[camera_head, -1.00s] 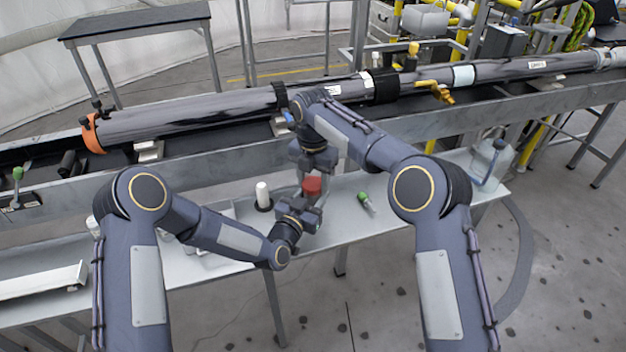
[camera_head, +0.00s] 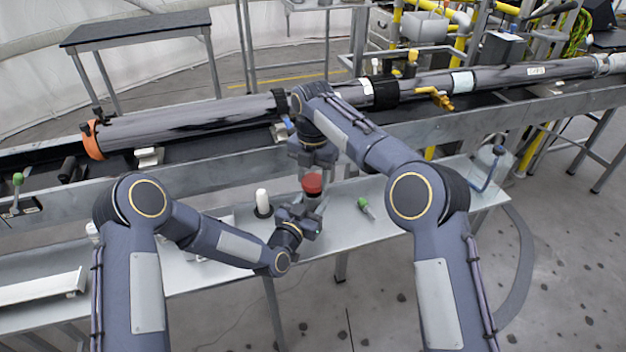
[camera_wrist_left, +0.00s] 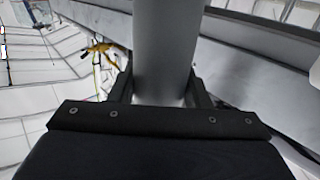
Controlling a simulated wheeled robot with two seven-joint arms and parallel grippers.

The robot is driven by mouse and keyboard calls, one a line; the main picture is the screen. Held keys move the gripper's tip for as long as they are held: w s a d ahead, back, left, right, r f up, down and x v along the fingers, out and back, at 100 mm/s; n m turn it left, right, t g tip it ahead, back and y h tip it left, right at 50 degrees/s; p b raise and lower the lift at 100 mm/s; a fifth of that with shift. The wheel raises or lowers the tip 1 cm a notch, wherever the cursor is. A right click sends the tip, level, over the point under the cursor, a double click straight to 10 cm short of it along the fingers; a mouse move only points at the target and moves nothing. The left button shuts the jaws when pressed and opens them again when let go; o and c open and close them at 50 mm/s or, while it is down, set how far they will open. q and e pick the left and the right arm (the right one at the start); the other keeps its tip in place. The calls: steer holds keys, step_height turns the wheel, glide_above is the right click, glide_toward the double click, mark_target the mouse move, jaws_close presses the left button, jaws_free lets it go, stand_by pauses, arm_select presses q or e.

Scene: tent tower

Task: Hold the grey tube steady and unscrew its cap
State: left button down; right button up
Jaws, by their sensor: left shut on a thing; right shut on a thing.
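The red cap (camera_head: 312,183) is over the metal bench, between my two grippers in the head view. The grey tube (camera_wrist_left: 168,50) stands between the fingers of my left gripper (camera_wrist_left: 165,92) in the left wrist view. In the head view my left gripper (camera_head: 312,207) comes in from the left, just below the cap, and is shut on the tube. It hides most of the tube there. My right gripper (camera_head: 313,174) points down from above and is shut on the red cap. The contact between its fingers and the cap is small and partly hidden.
A white cylinder in a dark ring (camera_head: 263,203) stands left of the grippers on the bench (camera_head: 400,210). A green-tipped item (camera_head: 365,208) lies to the right. A clear container (camera_head: 488,163) stands at the right end. A long dark tube (camera_head: 200,120) runs behind.

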steer(key=shift+r, duration=1.4)
arm_select(q)
steer(key=c, duration=0.7)
jaws_free()
